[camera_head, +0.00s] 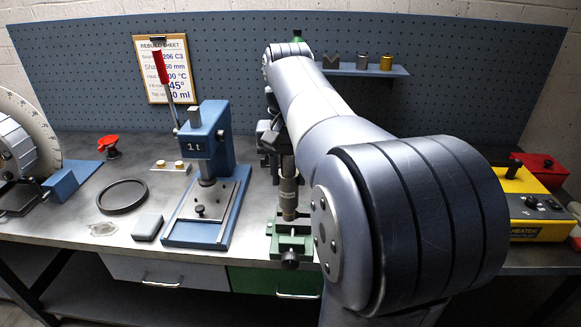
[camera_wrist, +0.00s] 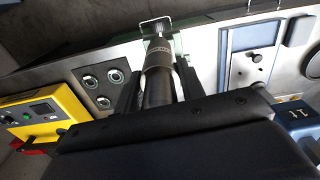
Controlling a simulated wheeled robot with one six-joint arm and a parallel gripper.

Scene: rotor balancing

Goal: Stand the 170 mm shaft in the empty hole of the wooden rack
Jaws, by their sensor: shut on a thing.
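My gripper (camera_head: 277,145) points down over the bench, partly hidden by my arm. In the head view the shaft (camera_head: 288,190) is upright below the gripper. Its lower end is at the green vise (camera_head: 292,240); I cannot tell if the jaws clamp it. I cannot make out the wooden rack or its empty hole in either view.
A blue press (camera_head: 205,150) stands close to the left of the vise. A yellow heater (camera_head: 530,205) is at the right.

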